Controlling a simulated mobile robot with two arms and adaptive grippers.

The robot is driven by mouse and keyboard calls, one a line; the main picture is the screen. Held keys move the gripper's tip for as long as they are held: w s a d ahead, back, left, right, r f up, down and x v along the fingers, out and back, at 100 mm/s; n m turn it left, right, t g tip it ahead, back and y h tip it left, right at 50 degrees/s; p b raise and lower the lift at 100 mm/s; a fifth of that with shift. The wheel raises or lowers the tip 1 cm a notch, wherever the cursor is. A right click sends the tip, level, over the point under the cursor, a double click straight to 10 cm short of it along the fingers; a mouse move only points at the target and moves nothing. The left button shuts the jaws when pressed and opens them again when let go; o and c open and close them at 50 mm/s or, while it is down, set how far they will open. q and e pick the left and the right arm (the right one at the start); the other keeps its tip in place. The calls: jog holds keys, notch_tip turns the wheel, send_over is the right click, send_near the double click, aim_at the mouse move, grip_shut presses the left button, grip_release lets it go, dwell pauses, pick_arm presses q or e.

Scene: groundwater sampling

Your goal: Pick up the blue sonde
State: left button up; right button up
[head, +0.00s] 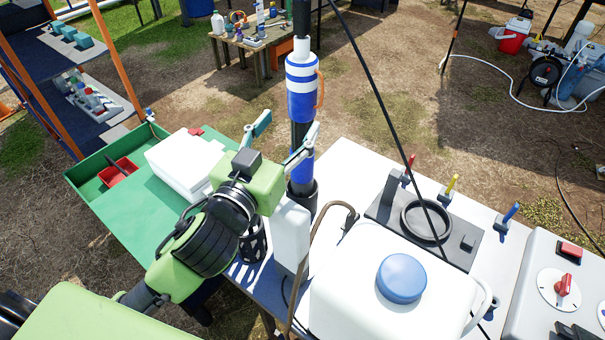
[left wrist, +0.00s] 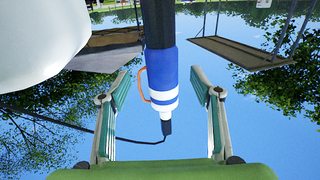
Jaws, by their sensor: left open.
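The blue sonde (head: 302,98) stands upright, a tall tube with blue and white bands, an orange side handle and a black middle section. Its foot is in a black holder (head: 301,196) at the table's edge. My left gripper (head: 288,130) is open, with its fingers spread toward the sonde at the height of the black section. In the left wrist view the sonde (left wrist: 163,72) appears upside down, between the two open fingers (left wrist: 161,78) and apart from both. Contact cannot be seen. My right gripper is not in view.
A white container with a blue cap (head: 401,278) stands on the white table right of my arm. A black plate with a ring (head: 427,221) and coloured-handled clamps lie beyond it.

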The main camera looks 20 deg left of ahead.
aim_at(297, 112)
pick_arm(q)
jog(key=shift+w+f, duration=0.1)
jog(key=shift+w, duration=0.35)
jog(key=shift+w+b, duration=0.35)
jog(key=shift+w+d, duration=0.1)
jog(key=shift+w, duration=0.6)
jog(key=shift+w+r, duration=0.2)
jog(key=shift+w, duration=0.05)
jog(key=w+p, duration=0.2)
jog(key=w, duration=0.2)
jog(key=shift+w+d+f, duration=0.1)
jog(key=shift+w, duration=0.25)
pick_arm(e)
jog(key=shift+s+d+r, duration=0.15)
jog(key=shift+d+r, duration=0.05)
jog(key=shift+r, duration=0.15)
pick_arm(q)
jog(key=shift+s, duration=0.1)
